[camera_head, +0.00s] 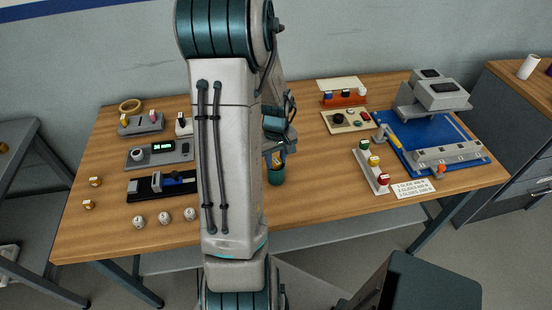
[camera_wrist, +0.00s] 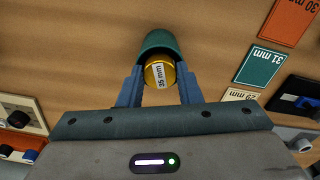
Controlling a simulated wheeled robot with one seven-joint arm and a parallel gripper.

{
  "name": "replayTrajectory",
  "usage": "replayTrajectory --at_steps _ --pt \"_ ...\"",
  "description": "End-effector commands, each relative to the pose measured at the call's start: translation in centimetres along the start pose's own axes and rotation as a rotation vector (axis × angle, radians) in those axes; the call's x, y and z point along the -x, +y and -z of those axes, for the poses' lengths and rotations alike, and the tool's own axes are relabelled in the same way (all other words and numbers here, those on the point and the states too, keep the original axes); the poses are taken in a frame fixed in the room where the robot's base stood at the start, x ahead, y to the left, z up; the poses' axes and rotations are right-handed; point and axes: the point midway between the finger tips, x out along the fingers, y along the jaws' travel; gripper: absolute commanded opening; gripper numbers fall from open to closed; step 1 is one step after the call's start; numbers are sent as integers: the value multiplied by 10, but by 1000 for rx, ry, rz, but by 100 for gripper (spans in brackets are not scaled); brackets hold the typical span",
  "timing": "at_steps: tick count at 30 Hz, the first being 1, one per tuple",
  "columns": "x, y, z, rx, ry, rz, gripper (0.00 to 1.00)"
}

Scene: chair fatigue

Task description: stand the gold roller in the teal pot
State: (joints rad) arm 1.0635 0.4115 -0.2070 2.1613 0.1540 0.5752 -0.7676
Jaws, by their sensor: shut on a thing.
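The gold roller (camera_wrist: 159,72) shows its round end with a "35 mm" label in the wrist view. My gripper (camera_wrist: 159,84) is shut on it, one blue finger on each side. The teal pot (camera_wrist: 158,42) is directly beyond the roller, and its dark mouth edge curves around the roller's far side. I cannot tell how far the roller is inside the pot. In the head view, the teal pot (camera_head: 277,177) stands on the table below my gripper (camera_head: 278,158). A small gold patch of the roller (camera_head: 283,147) shows there; my arm hides part of this area.
Two small gold pieces (camera_head: 95,181) lie at the table's left. Several white pieces (camera_head: 165,217) stand near the front edge by a black slide device (camera_head: 160,187). A grey device with a display (camera_head: 160,154) is behind. A blue mat (camera_head: 430,143) lies right. Front-centre table is clear.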

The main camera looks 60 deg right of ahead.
Motion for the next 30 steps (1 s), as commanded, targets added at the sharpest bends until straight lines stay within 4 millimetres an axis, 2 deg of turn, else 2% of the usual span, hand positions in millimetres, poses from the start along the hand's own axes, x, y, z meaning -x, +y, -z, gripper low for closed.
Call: replayTrajectory --at_steps 1,6,7,9,16,21,30 --pt "-8 -2 -2 0 -9 4 4" --pt "-11 -2 -4 0 -13 7 4" --pt "-12 -3 -4 0 -14 8 37" --pt "-12 -3 -5 0 -16 8 50" --pt "-8 -3 -5 0 -16 9 50" --pt "8 -3 -4 1 -12 7 51" --pt "78 -1 0 2 -4 2 53"
